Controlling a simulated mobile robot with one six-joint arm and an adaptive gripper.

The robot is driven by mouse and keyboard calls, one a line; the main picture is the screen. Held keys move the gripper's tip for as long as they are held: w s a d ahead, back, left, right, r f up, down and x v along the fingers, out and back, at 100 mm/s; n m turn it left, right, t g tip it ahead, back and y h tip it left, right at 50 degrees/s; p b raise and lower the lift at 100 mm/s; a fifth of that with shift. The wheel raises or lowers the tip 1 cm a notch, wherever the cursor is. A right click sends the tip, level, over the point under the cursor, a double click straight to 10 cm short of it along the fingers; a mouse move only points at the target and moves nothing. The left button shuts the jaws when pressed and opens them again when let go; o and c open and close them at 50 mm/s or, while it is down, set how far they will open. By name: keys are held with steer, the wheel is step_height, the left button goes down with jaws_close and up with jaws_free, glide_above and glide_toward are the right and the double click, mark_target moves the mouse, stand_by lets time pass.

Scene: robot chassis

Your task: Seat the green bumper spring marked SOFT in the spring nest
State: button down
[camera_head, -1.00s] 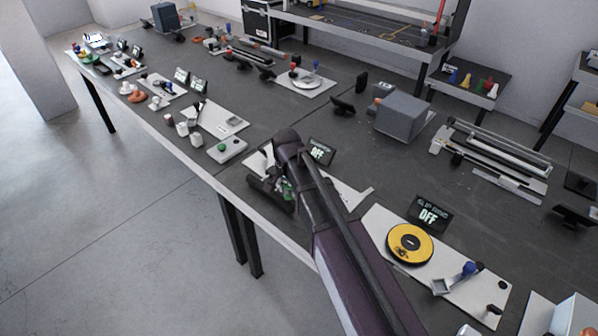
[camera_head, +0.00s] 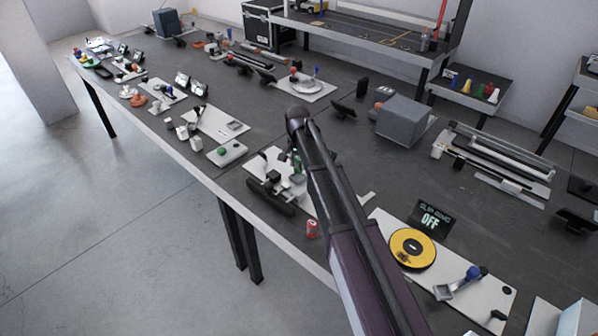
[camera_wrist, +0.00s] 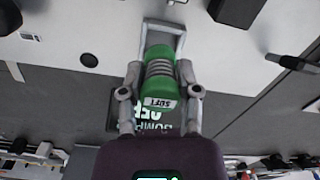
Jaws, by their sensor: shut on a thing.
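The green bumper spring (camera_wrist: 160,73) shows in the wrist view, with dark coils in its middle and a white SOFT label on its near end. My gripper (camera_wrist: 159,69) is shut on it, one finger on each side. A grey rectangular frame (camera_wrist: 178,30), which looks like the spring nest, lies just beyond the spring's far end. The spring overlaps its near side in the picture; I cannot tell whether they touch. In the head view my arm hides most of the gripper, and only a bit of the green spring (camera_head: 297,161) shows.
A red cylinder (camera_head: 312,229) stands near the table's front edge. A dark sign reading BUMPER (camera_wrist: 150,117) sits behind the spring. A yellow disc (camera_head: 412,249) is to the right.

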mark_target(298, 171)
steer(key=shift+w, duration=0.1)
stand_by(0.3)
steer(key=shift+f+b, duration=1.75)
steer(key=shift+f, duration=0.05)
steer(key=shift+f, duration=0.1)
steer(key=shift+c, duration=1.6)
jaws_free()
step_height(298, 171, up, 12)
steer(key=p, duration=1.2)
steer(key=shift+r, duration=0.2)
